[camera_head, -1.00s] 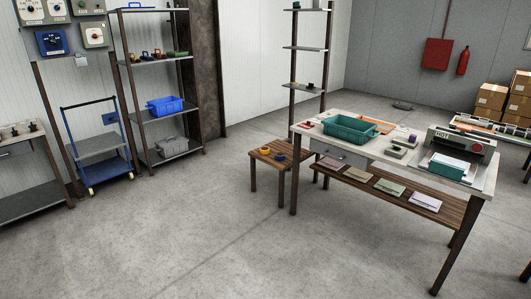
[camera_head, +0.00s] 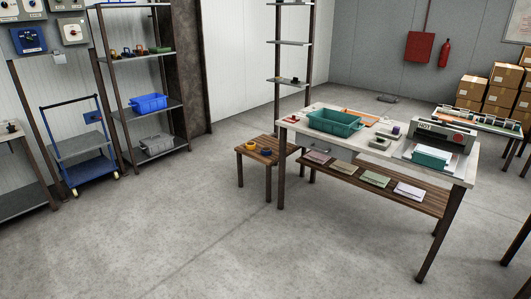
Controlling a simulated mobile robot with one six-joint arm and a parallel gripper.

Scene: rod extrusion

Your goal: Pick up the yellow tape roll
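The yellow tape roll (camera_head: 250,146) lies on the left part of a small wooden stool-like table (camera_head: 255,157). A dark blue roll (camera_head: 266,152) lies just to its right on the same top. The small table stands against the left end of a larger workbench. My gripper and arm are not in view.
The workbench (camera_head: 298,125) holds a teal crate (camera_head: 335,121) and a machine (camera_head: 440,137). Its lower wooden shelf (camera_head: 336,176) carries several folders. A blue cart (camera_head: 80,150) and a shelf rack (camera_head: 150,110) stand at left. The grey floor (camera_head: 190,220) before the small table is clear.

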